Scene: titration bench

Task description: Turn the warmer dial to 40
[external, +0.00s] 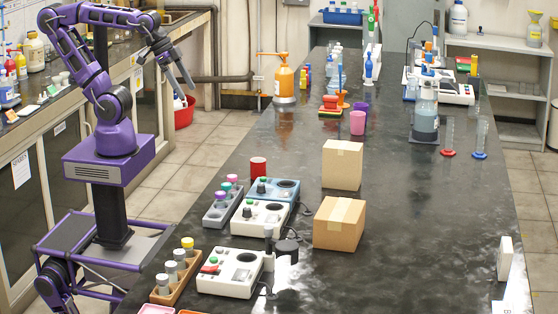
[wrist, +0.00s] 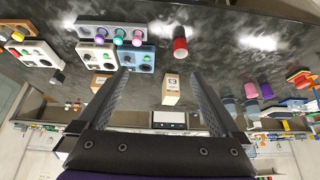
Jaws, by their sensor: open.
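Several small bench units with dark round plates stand along the bench's left side: a blue unit (external: 283,196), a white unit (external: 262,223) in front of it, and a nearer white unit (external: 230,283) with a red switch. The blue and middle white units each carry a black dial and a green-topped part. I cannot tell which is the warmer, and dial markings are too small to read. The blue unit (wrist: 144,50) also shows upper left of my fingers in the wrist view. My gripper (external: 187,92) is open and empty, raised in the air beyond the bench's left edge.
A red cup (external: 258,166), a grey vial rack (external: 221,213) and a brown vial rack (external: 173,288) stand close by the units. Two cardboard boxes (external: 342,164) (external: 339,224) stand to their right. The bench's right middle is mostly clear.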

